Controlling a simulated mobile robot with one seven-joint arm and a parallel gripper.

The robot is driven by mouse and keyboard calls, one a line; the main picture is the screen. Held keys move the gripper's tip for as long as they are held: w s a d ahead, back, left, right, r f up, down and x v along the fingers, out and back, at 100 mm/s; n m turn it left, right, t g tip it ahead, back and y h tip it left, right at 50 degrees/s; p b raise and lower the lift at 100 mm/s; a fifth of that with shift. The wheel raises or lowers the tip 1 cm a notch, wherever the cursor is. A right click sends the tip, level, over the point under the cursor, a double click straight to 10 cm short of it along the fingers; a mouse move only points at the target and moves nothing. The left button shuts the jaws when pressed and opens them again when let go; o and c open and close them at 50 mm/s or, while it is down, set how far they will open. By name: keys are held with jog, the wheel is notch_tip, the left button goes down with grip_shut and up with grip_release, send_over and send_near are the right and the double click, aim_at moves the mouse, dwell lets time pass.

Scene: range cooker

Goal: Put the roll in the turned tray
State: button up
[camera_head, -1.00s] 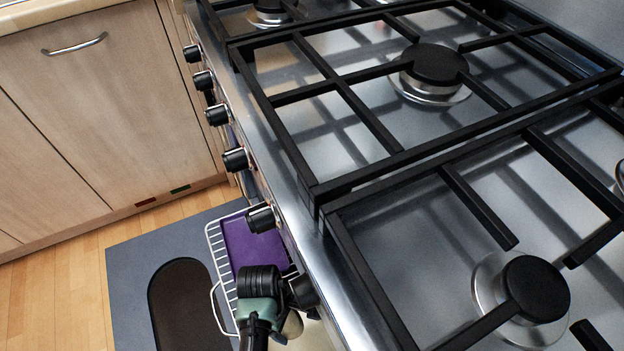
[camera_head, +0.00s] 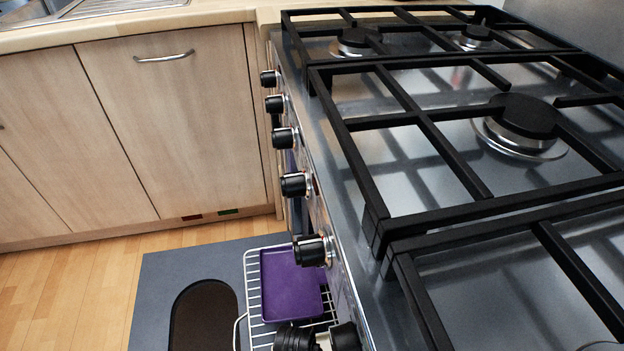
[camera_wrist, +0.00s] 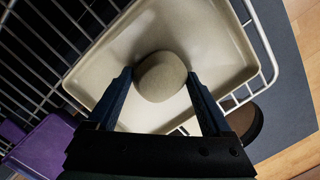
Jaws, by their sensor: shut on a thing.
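In the wrist view the roll (camera_wrist: 161,77) is a rounded beige lump between the two dark fingertips of my gripper (camera_wrist: 159,80). My gripper is shut on it. The roll is over the inside of a cream tray (camera_wrist: 110,82) with a raised rim. I cannot tell whether the roll touches the tray floor. A purple tray (camera_wrist: 40,140) shows at the lower left of the wrist view, and it also shows in the head view (camera_head: 290,285). The head view does not show the roll, the cream tray or my fingertips.
Both trays are on a pulled-out wire rack (camera_head: 254,290) low beside the cooker front. Cooker knobs (camera_head: 310,250) jut out above it. A grey mat (camera_head: 180,275) with a dark oval lies on the wooden floor (camera_head: 60,290). Cabinets (camera_head: 170,130) stand at the left.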

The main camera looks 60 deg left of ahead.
jog(key=shift+f, duration=0.15)
jog(key=o, duration=1.1)
jog(key=shift+o, duration=0.2)
notch_tip(320, 180, up, 12)
jog(key=a+p, duration=0.1)
jog(key=p, duration=0.4)
jog(key=shift+s+a+p, duration=0.3)
jog(key=shift+s+p, duration=0.05)
jog(key=shift+p, duration=0.05)
jog(key=shift+s, duration=0.1)
